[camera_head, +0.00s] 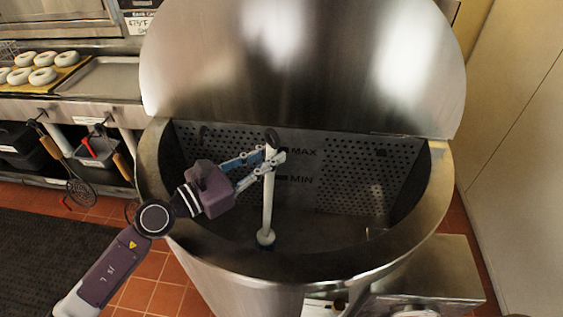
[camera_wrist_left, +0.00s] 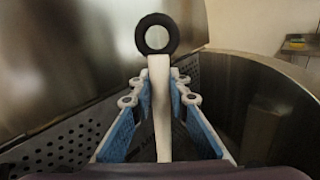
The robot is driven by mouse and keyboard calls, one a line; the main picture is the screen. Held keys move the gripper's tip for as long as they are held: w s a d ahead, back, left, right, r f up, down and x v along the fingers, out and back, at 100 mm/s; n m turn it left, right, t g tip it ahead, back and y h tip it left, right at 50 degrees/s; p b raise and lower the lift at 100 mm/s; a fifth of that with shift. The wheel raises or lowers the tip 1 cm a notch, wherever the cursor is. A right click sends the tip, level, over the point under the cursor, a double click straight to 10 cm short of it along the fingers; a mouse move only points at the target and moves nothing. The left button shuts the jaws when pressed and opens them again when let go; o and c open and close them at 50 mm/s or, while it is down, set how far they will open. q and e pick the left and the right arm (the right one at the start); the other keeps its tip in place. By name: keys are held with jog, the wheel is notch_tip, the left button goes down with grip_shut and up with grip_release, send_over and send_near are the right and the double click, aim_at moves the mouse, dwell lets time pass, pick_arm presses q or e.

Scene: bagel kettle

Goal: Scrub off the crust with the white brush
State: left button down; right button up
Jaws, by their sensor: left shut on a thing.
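The white brush (camera_head: 268,204) stands nearly upright inside the large steel kettle (camera_head: 155,165), with a dark ring at the top of its handle and its head low in the kettle. My left gripper (camera_head: 268,163) is shut on the upper part of the handle. In the left wrist view the brush handle (camera_wrist_left: 160,105) runs between the two blue-padded fingers (camera_wrist_left: 159,90), with the black ring above them. The kettle wall shows MAX and MIN marks on a perforated panel (camera_head: 345,170). I cannot make out the crust. My right gripper is not in view.
The kettle's round steel lid (camera_head: 300,65) stands open behind. A counter at the left holds a tray of bagels (camera_head: 40,75) and an empty tray (camera_head: 100,77). Utensils hang below it, including a wire skimmer (camera_head: 80,190). A cream wall (camera_head: 520,130) stands at the right.

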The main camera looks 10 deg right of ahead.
pick_arm(q)
jog(key=shift+a, duration=0.25)
jog(key=shift+w, duration=0.1)
jog(key=a+b, duration=0.1)
jog(key=a, duration=0.1)
jog(key=w+a+b, duration=0.1)
jog(key=a+b, duration=0.1)
jog(key=shift+w+a+f+b, duration=0.1)
jog(key=shift+a+b, duration=0.05)
jog(key=shift+b, duration=0.15)
jog(key=s, duration=0.2)
jog(key=s+a+p, duration=0.1)
jog(key=s, duration=0.1)
jog(key=shift+a, duration=0.2)
